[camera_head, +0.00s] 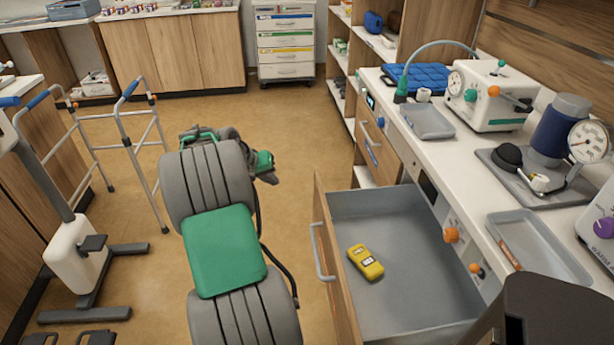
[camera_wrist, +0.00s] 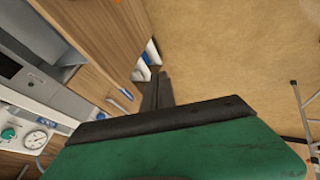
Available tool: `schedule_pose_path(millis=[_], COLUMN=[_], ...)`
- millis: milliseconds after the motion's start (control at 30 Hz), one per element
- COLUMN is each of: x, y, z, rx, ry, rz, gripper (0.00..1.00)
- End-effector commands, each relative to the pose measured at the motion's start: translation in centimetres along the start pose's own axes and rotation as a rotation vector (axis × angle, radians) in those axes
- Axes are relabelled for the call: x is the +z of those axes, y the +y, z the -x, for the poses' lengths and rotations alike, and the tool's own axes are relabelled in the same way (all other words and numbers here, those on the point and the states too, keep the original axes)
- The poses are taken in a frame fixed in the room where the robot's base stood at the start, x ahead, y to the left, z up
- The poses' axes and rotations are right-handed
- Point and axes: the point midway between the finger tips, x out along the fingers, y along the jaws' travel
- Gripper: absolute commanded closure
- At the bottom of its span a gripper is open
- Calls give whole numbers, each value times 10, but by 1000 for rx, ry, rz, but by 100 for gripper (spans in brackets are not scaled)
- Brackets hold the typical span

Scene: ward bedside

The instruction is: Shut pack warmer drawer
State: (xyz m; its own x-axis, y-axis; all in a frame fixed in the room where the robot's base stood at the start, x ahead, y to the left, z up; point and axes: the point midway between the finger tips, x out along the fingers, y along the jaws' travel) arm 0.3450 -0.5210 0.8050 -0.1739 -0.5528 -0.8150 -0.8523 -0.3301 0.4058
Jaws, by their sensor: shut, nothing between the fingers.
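The pack warmer drawer (camera_head: 411,295) stands pulled out from the counter on the right in the head view. It has a grey inside, a wooden front and a pale bar handle (camera_head: 322,252) facing left. A yellow device (camera_head: 365,262) with white labels lies on its floor. My grey and green arm is left of the drawer front, with a gap of floor between. In the wrist view my gripper (camera_wrist: 158,85) has its dark fingers together and empty, apart from the wooden fronts.
The counter (camera_head: 470,160) holds a grey tray (camera_head: 428,121), a white device with a gauge (camera_head: 490,95) and another tray (camera_head: 537,247). A walking frame (camera_head: 118,125) and a wheeled stand (camera_head: 75,255) are on the left. Floor is clear beyond my arm.

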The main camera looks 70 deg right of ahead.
Motion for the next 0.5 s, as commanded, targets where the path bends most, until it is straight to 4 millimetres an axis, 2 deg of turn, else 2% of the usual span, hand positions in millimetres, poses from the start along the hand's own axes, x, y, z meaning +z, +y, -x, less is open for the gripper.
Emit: schedule_pose_path(millis=[33, 100, 267, 500], x=[-5, -7, -5, -4], y=[15, 23, 23, 25], z=[-10, -20, -42, -94], rx=[27, 45, 47, 45], ry=[-6, -8, -9, -10], rz=[-23, -37, -37, -37], gripper=[100, 100, 100, 100])
